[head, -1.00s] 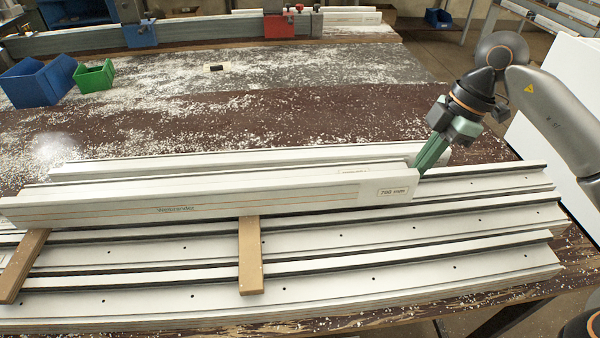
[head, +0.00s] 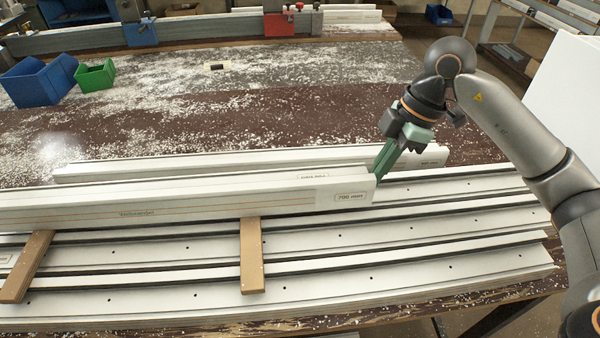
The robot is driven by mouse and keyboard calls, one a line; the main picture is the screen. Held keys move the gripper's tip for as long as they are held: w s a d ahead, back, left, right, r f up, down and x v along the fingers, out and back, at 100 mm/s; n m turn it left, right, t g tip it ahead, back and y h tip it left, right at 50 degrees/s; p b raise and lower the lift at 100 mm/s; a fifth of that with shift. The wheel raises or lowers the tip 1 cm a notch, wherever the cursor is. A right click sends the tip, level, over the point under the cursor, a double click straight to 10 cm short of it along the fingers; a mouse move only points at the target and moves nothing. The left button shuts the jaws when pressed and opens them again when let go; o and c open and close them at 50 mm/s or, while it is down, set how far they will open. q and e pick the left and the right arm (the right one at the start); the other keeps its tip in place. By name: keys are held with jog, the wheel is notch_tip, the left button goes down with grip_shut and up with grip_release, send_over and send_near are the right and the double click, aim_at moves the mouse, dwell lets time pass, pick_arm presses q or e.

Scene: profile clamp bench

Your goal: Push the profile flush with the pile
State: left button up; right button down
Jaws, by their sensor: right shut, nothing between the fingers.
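The white profile (head: 230,202), with an orange line and a "700 mm" label near its right end, lies across two wooden strips (head: 251,255) on the pile of white profiles (head: 400,262). It runs out of the picture at the left. My right gripper (head: 379,175) is shut and empty, its green fingertips at the profile's right end; they look to be touching it. Another labelled profile lies just behind, partly hidden. The pile's right ends stick out well beyond the profile's right end. My left gripper is not in view.
Another white profile (head: 110,170) lies behind on the bench (head: 300,125), which is strewn with white chips. A blue bin (head: 38,82) and a green bin (head: 95,76) stand at the back left. Blue and red clamps (head: 279,22) sit on a rail at the back.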

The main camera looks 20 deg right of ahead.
aim_at(321, 175)
jog(key=shift+w+a, duration=0.25)
jog(key=shift+a, duration=0.8)
jog(key=shift+w+a+r+p, duration=0.1)
jog(key=shift+w+a+p, duration=0.05)
jog(key=shift+a+p, duration=0.45)
jog(key=shift+w+a, duration=0.15)
jog(key=shift+a, duration=0.45)
jog(key=shift+w+a+p, duration=0.2)
jog(key=shift+a+p, duration=0.45)
jog(key=shift+a, duration=0.25)
jog(key=shift+w+a+p, duration=0.25)
jog(key=shift+a+p, duration=0.1)
jog(key=shift+a, duration=0.6)
jog(key=shift+w+a, duration=0.1)
jog(key=shift+a, duration=0.3)
pick_arm(q)
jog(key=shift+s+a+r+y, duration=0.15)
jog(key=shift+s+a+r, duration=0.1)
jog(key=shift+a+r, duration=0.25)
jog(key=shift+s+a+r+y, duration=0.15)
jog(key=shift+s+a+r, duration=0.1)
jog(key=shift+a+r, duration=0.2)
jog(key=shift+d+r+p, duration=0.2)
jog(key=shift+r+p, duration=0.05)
jog(key=shift+p, duration=0.05)
pick_arm(e)
jog(key=shift+w+a, duration=0.15)
jog(key=shift+a, duration=0.4)
jog(key=shift+d, duration=0.15)
